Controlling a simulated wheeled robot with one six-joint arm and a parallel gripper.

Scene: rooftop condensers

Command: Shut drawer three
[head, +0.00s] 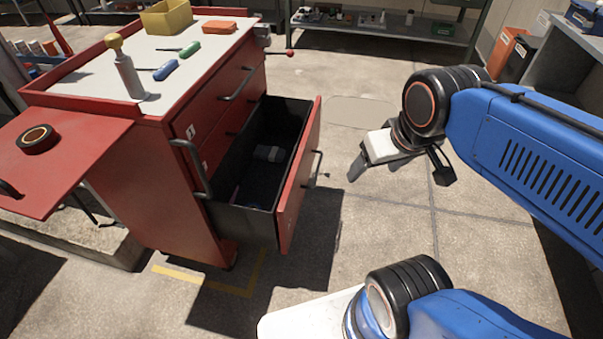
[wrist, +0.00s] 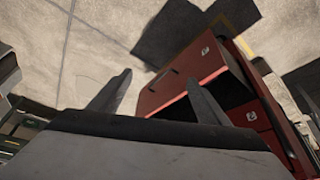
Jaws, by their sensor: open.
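The red tool cabinet (head: 160,185) has one drawer pulled far out, with a black inside and a red front (head: 299,180). A bar handle (head: 312,170) is on that front. In the wrist view the open drawer's red front (wrist: 190,72) bears a small number label, too small to read surely. A small grey block (head: 268,153) lies inside the drawer. My gripper (head: 376,165) is open and empty, to the right of the drawer front and apart from it. Its two fingers (wrist: 158,82) show in the wrist view, pointing toward the drawer front.
The cabinet top holds a yellow bin (head: 166,17), an upright bottle-like tool (head: 128,75), blue and green handled tools and an orange box (head: 219,27). A red side shelf (head: 75,155) carries a tape roll (head: 37,139). Floor right of the drawer is clear.

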